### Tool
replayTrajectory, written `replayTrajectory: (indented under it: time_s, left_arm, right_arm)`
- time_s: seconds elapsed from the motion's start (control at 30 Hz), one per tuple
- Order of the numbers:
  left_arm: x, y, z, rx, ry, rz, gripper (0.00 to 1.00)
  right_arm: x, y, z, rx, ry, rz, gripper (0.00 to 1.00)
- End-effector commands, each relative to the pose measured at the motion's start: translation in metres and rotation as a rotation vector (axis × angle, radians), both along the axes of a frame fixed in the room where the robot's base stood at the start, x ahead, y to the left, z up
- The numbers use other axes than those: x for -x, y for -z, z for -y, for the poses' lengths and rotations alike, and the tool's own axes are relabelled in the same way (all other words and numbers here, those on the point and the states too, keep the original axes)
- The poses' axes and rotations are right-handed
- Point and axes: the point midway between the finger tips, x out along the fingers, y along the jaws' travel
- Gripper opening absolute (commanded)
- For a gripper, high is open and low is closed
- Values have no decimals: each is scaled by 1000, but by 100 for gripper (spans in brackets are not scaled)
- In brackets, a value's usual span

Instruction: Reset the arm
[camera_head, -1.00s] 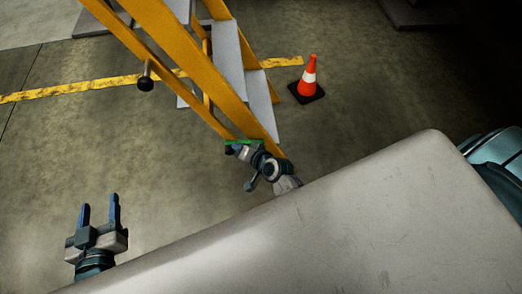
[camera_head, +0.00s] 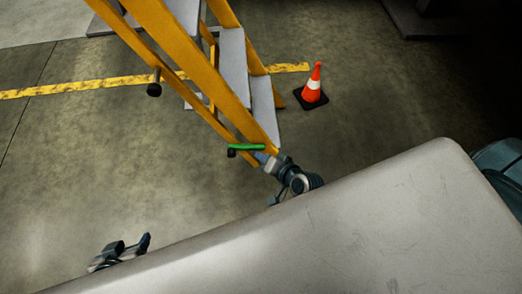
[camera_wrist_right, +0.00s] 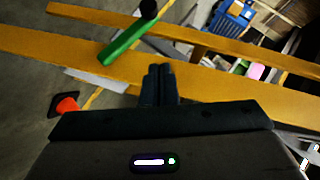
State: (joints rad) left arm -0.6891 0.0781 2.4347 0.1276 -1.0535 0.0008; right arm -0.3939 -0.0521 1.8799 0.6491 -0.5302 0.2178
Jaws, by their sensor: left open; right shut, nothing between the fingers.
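My left gripper (camera_head: 125,250) shows at the lower left of the head view, partly hidden behind the grey panel (camera_head: 330,225); it is open and I see nothing in it. My right gripper (camera_head: 262,158) is beyond the panel's far edge, by the foot of the yellow ladder. In the right wrist view its fingers (camera_wrist_right: 159,70) are shut together and empty. A green bar with a black end (camera_head: 247,147) is by the ladder, just past the right fingertips; it also shows in the right wrist view (camera_wrist_right: 128,40), apart from the fingers.
The yellow ladder (camera_head: 190,62) with grey steps stands beyond the right gripper. An orange cone (camera_head: 312,84) is on the floor to its right. A blue crate (camera_wrist_right: 232,20) shows in the right wrist view. Open floor lies left of the ladder.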

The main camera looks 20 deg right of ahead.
Motion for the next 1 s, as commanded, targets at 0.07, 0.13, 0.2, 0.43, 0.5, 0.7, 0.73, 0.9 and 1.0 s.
replayTrajectory:
  time_s: [0.07,0.13,0.2,0.43,0.5,0.7,0.73,0.9,1.0]
  left_arm:
    - [0,-1,0,-2,1,-3,54]
    - [0,0,0,-3,1,-5,54]
    - [0,0,0,-3,1,-5,54]
    - [0,0,0,-2,1,-4,54]
    - [0,0,0,-2,1,-4,54]
    - [0,0,0,-2,1,-4,54]
    - [0,0,0,-2,1,-4,54]
    - [0,0,0,-2,1,-4,54]
    - [0,0,0,-2,1,-4,54]
  right_arm:
    - [2,-2,1,0,0,0,0]
    - [3,-2,1,0,0,0,0]
    - [3,-2,1,0,0,0,0]
    - [20,-11,7,96,-58,-11,0]
    - [37,-20,12,187,-111,-24,0]
    - [82,-46,33,443,-244,-76,0]
    - [87,-49,35,475,-260,-84,0]
    - [115,-68,51,628,-326,-125,0]
    - [128,-78,59,697,-354,-148,0]
